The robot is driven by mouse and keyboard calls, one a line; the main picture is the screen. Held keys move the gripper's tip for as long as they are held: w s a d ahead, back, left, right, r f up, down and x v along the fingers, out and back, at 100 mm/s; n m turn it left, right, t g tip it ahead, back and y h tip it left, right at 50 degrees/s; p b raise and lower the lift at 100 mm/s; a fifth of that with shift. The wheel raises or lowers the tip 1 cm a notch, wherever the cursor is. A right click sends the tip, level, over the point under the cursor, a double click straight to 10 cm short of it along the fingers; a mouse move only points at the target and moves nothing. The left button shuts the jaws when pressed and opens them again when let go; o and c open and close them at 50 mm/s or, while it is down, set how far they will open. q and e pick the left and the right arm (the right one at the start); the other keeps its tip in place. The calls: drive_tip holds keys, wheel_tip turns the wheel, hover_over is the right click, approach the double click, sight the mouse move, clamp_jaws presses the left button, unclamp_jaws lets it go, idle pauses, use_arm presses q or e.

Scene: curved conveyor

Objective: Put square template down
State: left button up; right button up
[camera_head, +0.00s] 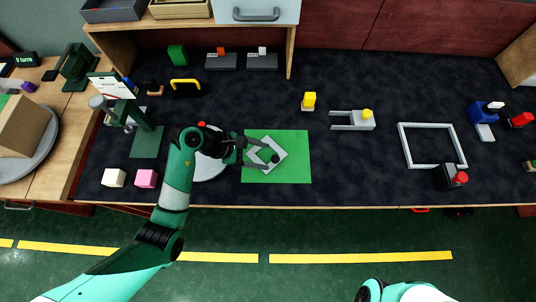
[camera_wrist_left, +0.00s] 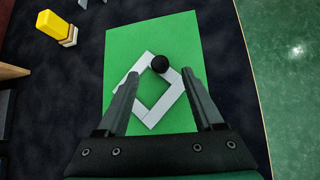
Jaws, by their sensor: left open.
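The square template is a small whitish square frame (camera_head: 279,146) with a black round knob (camera_head: 276,158). It lies turned like a diamond on the green mat (camera_head: 297,171). In the left wrist view the template (camera_wrist_left: 168,107) shows whole, with its knob (camera_wrist_left: 160,63) at the far corner. My left gripper (camera_head: 266,153) is open over the template, one finger on each side of it. In the wrist view its fingers (camera_wrist_left: 161,73) overlap the template's side corners in the picture; I cannot tell whether they touch. My right gripper is out of view; only part of that arm shows.
A pale disc (camera_head: 208,168) lies partly under my left arm. White (camera_head: 114,178) and pink (camera_head: 146,179) blocks stand to the left. A yellow block (camera_head: 309,100), a grey fork-shaped fixture (camera_head: 352,121) and a large grey frame (camera_head: 403,145) stand to the right. Dark table between them is clear.

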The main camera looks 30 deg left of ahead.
sight(274, 158)
use_arm(q)
drive_tip(key=b+x, duration=0.2)
drive_tip(key=x, duration=0.2)
drive_tip(key=shift+w+d+f, duration=0.1)
drive_tip(key=shift+d+f, duration=0.1)
drive_tip(key=shift+f, duration=0.05)
drive_tip(key=shift+r, duration=0.1)
clamp_jaws()
